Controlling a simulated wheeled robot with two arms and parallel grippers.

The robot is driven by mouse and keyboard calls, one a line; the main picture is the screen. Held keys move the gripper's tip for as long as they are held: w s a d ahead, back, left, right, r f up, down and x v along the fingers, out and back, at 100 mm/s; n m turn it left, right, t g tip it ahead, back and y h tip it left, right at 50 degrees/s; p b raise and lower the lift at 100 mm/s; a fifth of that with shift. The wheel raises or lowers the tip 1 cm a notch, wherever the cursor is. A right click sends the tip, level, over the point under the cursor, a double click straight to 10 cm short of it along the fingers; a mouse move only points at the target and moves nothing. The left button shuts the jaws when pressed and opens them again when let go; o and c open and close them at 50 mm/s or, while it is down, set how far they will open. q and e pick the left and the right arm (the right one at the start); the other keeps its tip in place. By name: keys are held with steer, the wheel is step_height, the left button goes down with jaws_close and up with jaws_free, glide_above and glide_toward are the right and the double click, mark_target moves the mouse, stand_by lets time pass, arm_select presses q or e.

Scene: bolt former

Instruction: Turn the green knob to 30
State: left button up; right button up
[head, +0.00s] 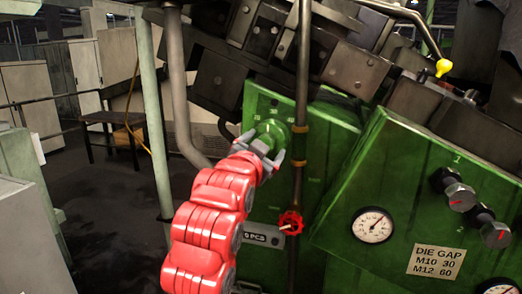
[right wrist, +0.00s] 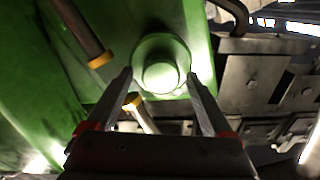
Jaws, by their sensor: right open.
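The green knob (head: 271,133) is on the upper part of a green machine panel (head: 325,135), with small markings around it that are too small to read. It is round in the right wrist view (right wrist: 161,74), on a wider round green base. My right gripper (head: 268,149), on the red arm, is at the knob with its jaws open. In the right wrist view its two fingertips (right wrist: 160,77) are on either side of the knob's lower part, with gaps showing; I cannot tell whether they touch it. My left gripper is not in view.
A vertical pipe (head: 300,110) with orange clamps runs just right of the knob. A red valve wheel (head: 290,222) sits below. A second green panel (head: 400,190) carries a gauge (head: 373,225), black knobs (head: 458,195) and a DIE GAP label (head: 436,262).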

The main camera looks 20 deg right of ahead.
steer(key=b+v, duration=0.2)
steer(key=v, duration=1.5)
steer(key=shift+a, duration=0.2)
